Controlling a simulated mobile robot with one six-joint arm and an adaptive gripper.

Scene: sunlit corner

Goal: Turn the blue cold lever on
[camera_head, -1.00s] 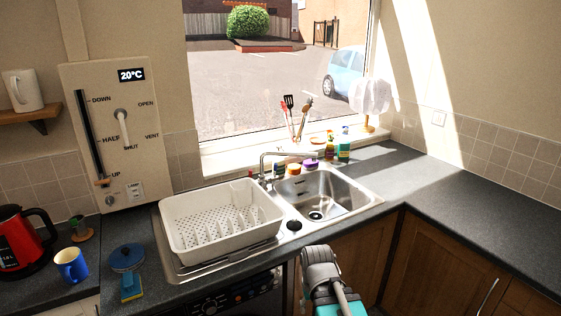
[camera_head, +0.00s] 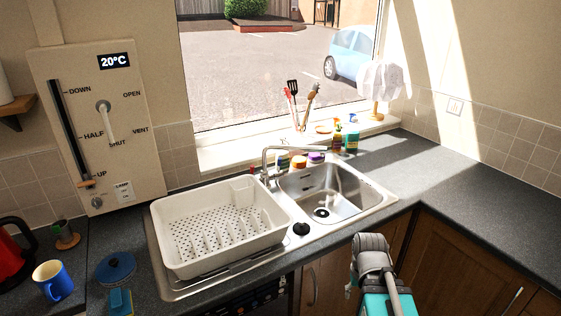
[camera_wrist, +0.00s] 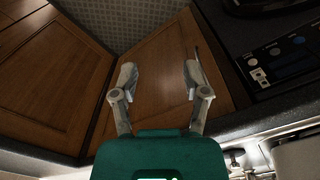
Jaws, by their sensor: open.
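The chrome tap (camera_head: 266,170) stands at the back left of the steel sink (camera_head: 340,203) in the head view, its spout reaching right over the basin. I cannot make out a blue lever on it at this size. My gripper (camera_wrist: 160,75) is open and empty in the wrist view, its two fingers apart in front of a brown cupboard door (camera_wrist: 160,45). In the head view my arm is at the lower right, in front of the counter and well short of the tap; the fingertips cannot be made out there.
A white dish rack (camera_head: 215,258) fills the drainer left of the sink. Bottles (camera_head: 352,141) and a utensil holder stand behind the sink by the window. A blue mug (camera_head: 53,280) sits at far left. The worktop right of the sink (camera_head: 450,185) is clear.

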